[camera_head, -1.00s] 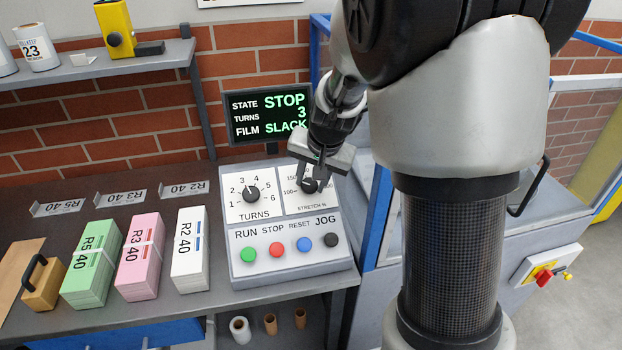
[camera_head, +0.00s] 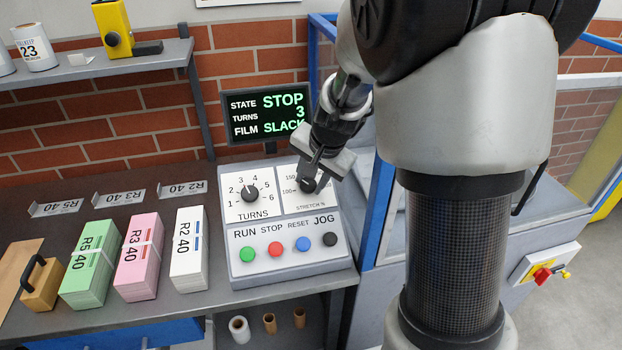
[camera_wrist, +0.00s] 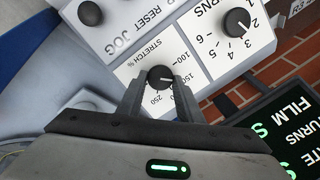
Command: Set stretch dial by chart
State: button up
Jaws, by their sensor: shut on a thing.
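The stretch dial (camera_head: 307,186) is a black knob on the right of the sloped grey control panel (camera_head: 290,275). In the wrist view the dial (camera_wrist: 160,73) sits between the two fingers of my gripper (camera_wrist: 158,92), which is shut on it. Its white mark points roughly toward 150; the scale there reads 100 to 250. In the head view my gripper (camera_head: 316,172) partly covers the dial and its scale. The turns dial (camera_head: 250,192) is to its left. A cropped white sheet (camera_head: 247,3) hangs at the top edge; its text is unreadable.
The screen (camera_head: 266,116) behind the panel reads STOP, turns 3, film SLACK. Green, red, blue and black buttons (camera_head: 288,247) line the panel's front. Green, pink and white paper stacks (camera_head: 140,255) stand left. A blue frame post (camera_head: 376,215) stands close on the right.

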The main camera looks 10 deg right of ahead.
jog(key=o, duration=1)
jog(key=shift+o, duration=0.2)
jog(key=shift+r, duration=0.1)
jog(key=p+v, duration=0.2)
jog(key=v, duration=0.5)
jog(key=shift+s, duration=0.2)
